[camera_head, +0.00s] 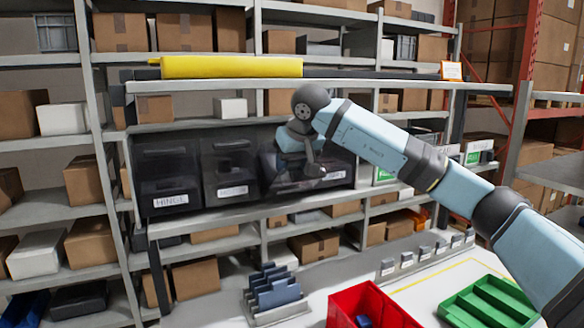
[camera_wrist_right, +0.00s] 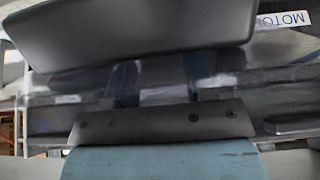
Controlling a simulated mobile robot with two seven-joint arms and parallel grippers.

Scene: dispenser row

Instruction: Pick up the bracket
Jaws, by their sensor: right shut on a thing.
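My right gripper (camera_head: 312,168) is at the front of the third dark bin from the left in the dispenser row. Its fingers are shut on a dark grey thing, which fills much of the upper wrist view (camera_wrist_right: 130,40). I cannot tell whether that thing is the bracket or part of a bin. The third bin (camera_head: 338,165) is partly hidden by the gripper, and its label is not readable. No bracket can be clearly made out elsewhere. My left gripper is not in view.
Beside it stand a bin labelled HINGE (camera_head: 168,180) and another dark bin (camera_head: 229,170). Below are a red box (camera_head: 346,304) with something blue inside, a green tray (camera_head: 492,305) and a rack of blue-grey plates (camera_head: 276,290). A yellow roll (camera_head: 232,67) lies above the bins.

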